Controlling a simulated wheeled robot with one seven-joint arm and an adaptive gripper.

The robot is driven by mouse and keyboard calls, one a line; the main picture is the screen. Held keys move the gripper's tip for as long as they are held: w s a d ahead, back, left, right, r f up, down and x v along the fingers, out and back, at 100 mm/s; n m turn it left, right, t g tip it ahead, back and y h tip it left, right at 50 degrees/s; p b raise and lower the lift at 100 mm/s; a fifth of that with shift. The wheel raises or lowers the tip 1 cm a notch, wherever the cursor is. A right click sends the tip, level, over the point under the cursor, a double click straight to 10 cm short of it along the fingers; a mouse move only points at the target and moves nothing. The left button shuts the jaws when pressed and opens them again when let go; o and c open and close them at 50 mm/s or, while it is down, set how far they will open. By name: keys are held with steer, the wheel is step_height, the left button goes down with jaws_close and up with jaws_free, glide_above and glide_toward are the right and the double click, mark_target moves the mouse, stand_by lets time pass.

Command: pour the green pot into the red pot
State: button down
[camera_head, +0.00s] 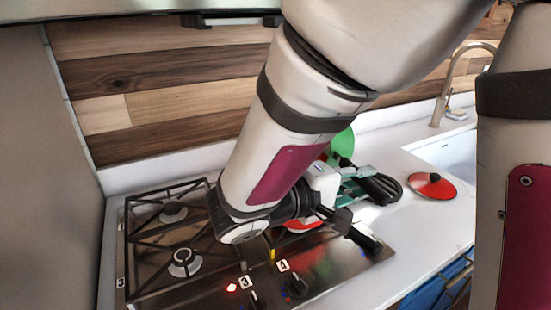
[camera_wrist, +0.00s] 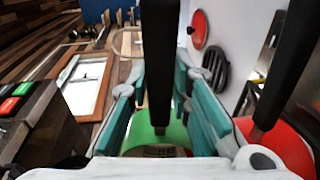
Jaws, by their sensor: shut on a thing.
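My gripper (camera_head: 352,184), with teal finger pads, is shut on the black handle of the green pot (camera_head: 343,142). In the head view only a part of the green pot shows, behind my arm and above the stove. In the wrist view the green pot (camera_wrist: 143,132) shows low between the fingers, its handle running up between the pads. The red pot (camera_head: 303,225) is on the right side of the stove, mostly hidden by my arm and gripper. In the wrist view the red pot (camera_wrist: 283,150) is at lower right with its black handle. The green pot's tilt and contents are unclear.
A red lid (camera_head: 432,186) lies on the white counter (camera_head: 415,222) by the sink (camera_head: 447,154). A black ribbed trivet-like thing (camera_head: 384,188) lies beside the gripper. The left burners (camera_head: 185,262) are bare. A wooden wall stands behind.

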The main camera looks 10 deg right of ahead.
steer(key=shift+s+a+f+t+h+b, duration=0.15)
steer(key=shift+a+t+h+b, duration=0.2)
steer(key=shift+h+b, duration=0.55)
steer(key=shift+s+a+r+t+h+b, duration=0.1)
steer(key=shift+a+t+h+b, duration=0.3)
steer(key=shift+b, duration=0.75)
stand_by(0.4)
